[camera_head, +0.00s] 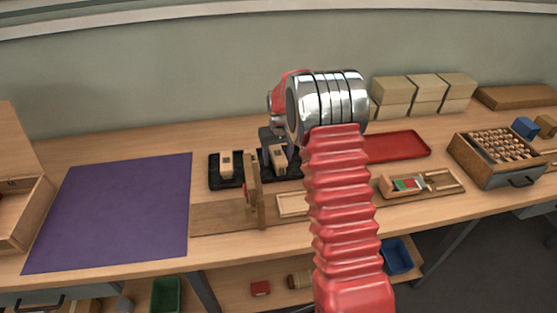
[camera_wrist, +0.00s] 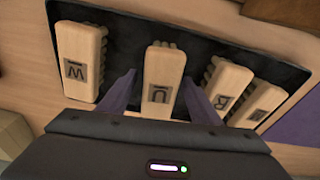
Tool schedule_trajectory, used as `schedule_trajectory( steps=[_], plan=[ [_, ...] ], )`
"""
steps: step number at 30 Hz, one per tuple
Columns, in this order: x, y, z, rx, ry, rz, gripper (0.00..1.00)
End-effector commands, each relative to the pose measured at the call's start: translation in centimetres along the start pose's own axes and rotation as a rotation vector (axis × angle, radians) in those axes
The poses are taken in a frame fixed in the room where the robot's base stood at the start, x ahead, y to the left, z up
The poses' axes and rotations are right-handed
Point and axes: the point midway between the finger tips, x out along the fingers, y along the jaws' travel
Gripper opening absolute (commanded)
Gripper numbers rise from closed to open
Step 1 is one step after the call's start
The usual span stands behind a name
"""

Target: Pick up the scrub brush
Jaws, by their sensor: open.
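Several wooden scrub brushes with pale bristles and dark letter plates lie in a row on a black tray (camera_wrist: 215,55). One brush (camera_wrist: 160,80) with a U-like mark lies between the two purple fingers of my gripper (camera_wrist: 160,78), which are open on either side of it; I cannot tell whether they touch it. Another brush (camera_wrist: 80,60) lies to the left, and two more, one of them here (camera_wrist: 230,88), lie to the right. In the head view, brushes (camera_head: 227,162) show on the black tray (camera_head: 216,180), and my arm hides part of that area.
A wooden upright (camera_head: 254,200) stands on a board in front of the tray. A purple mat (camera_head: 120,210) lies to the left. A red tray (camera_head: 400,147), a box with rows of pegs (camera_head: 482,165) and stacked tan blocks (camera_head: 392,90) are to the right.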

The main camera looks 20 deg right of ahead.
Motion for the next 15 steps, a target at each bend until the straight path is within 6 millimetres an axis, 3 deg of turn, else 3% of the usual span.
schedule_trajectory(
  steps=[5,15],
  plan=[
    [-0.01,-0.01,0.00,0.000,0.000,0.000,0.58],
    [-0.02,-0.02,0.01,0.000,0.000,0.000,0.35]
  ],
)
